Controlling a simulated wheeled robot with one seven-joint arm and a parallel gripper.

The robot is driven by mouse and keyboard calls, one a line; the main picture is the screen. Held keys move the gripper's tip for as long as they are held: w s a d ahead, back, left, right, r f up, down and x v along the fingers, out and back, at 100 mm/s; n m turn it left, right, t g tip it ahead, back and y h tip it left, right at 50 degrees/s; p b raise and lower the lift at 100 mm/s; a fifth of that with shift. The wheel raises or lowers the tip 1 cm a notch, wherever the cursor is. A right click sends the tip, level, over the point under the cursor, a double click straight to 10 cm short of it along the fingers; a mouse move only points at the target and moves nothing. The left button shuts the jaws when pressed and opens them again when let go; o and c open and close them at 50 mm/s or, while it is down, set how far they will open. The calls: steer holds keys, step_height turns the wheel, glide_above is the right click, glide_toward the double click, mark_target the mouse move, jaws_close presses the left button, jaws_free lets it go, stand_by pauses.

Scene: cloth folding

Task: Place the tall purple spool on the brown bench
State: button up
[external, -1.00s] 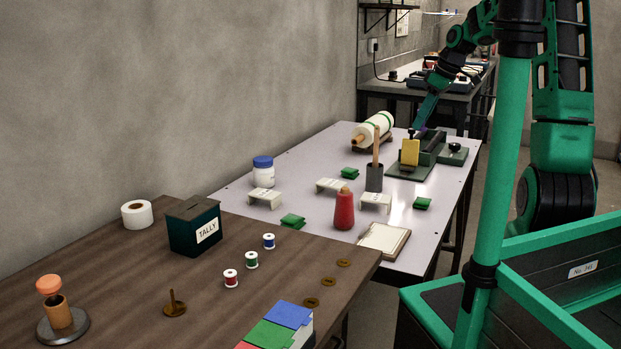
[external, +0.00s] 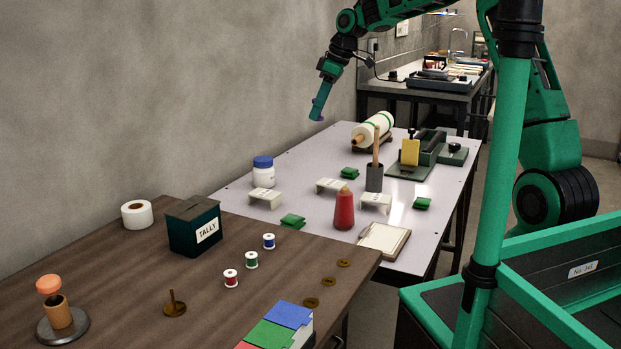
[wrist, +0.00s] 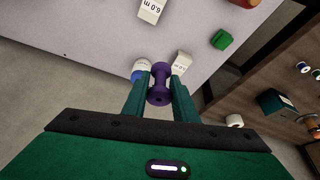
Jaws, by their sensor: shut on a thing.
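The tall purple spool (wrist: 159,85) is between the two fingers of my gripper (wrist: 159,92) in the wrist view, with its flanged ends showing. My gripper is shut on it. In the external view my gripper (external: 317,112) is in the air above the back left part of the pale table, and the spool there is too small to make out clearly. The brown bench (external: 110,265) is in the left foreground, well apart from the gripper. Its top also shows at the right of the wrist view (wrist: 268,78).
On the bench stand a tally box (external: 195,227), a white roll (external: 137,214), small red (external: 231,278), green (external: 251,260) and blue (external: 269,241) spools, and a post (external: 174,303). Bare wood lies between them. The pale table (external: 308,160) holds a red cone (external: 344,210) and a jar (external: 263,172).

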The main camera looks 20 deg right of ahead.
steer(key=s+a+n, duration=0.1)
steer(key=s+a, duration=0.1)
steer(key=a, duration=0.8)
steer(key=s+a+n, duration=0.1)
steer(key=s+a, duration=0.1)
steer(key=a, duration=0.8)
steer(key=n+g, duration=0.3)
steer(key=n, duration=0.2)
glide_above(79, 289)
steer(key=d, duration=0.1)
steer(key=f, duration=0.2)
steer(key=shift+y, duration=0.4)
steer(key=shift+d+f, duration=0.15)
steer(key=shift+f, duration=3.45)
steer(key=shift+d+f, duration=0.1)
steer(key=shift+f, duration=3.45)
steer(key=shift+f, duration=0.1)
steer(key=o, duration=1.1)
